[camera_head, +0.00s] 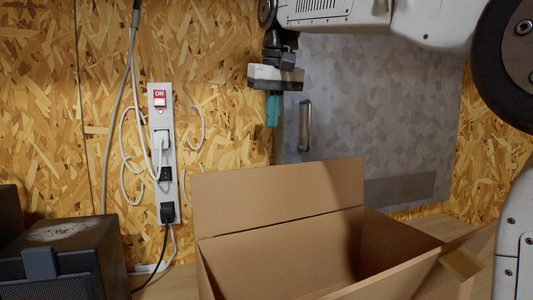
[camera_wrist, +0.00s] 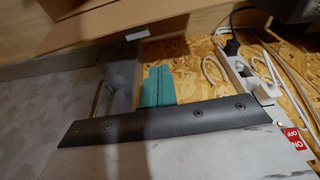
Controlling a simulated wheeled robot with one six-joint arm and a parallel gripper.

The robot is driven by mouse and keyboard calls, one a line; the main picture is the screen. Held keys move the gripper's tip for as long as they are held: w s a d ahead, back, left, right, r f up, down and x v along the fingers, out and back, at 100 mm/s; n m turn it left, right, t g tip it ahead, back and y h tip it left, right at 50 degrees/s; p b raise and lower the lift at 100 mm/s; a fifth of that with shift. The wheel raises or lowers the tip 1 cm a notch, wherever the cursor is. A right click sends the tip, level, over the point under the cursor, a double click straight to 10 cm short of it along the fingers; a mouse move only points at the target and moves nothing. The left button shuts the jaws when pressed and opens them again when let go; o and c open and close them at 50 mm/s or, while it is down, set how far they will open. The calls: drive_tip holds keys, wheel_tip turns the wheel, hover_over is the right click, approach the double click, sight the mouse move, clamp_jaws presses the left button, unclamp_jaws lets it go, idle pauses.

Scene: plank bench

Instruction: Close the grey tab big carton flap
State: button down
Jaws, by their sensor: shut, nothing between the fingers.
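The big open carton (camera_head: 270,255) is plain brown cardboard. Its back flap (camera_head: 280,198) stands up almost vertical, and the inside is open to view. In the wrist view the cardboard of the carton (camera_wrist: 100,28) crosses the top, with a small pale grey tab (camera_wrist: 137,33) at its edge. I cannot make out the tab in the head view. My gripper (camera_head: 272,112) has its teal fingers together and points down, above the back flap's top edge and apart from it. Its fingers (camera_wrist: 157,87) also show in the wrist view, with nothing between them.
A grey metal panel (camera_head: 390,100) with a handle (camera_head: 304,125) is behind the carton. A power strip (camera_head: 162,150) with cables is on the chipboard wall at left. A dark box (camera_head: 60,260) stands at lower left. Another cardboard flap (camera_head: 465,263) sticks out at right.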

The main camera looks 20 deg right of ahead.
wheel_tip(320, 180, down, 9)
drive_tip(key=s, duration=0.1)
drive_tip(key=shift+s+f, duration=0.15)
drive_tip(key=shift+f, duration=0.05)
idle(0.5)
drive_tip(key=shift+a, duration=0.1)
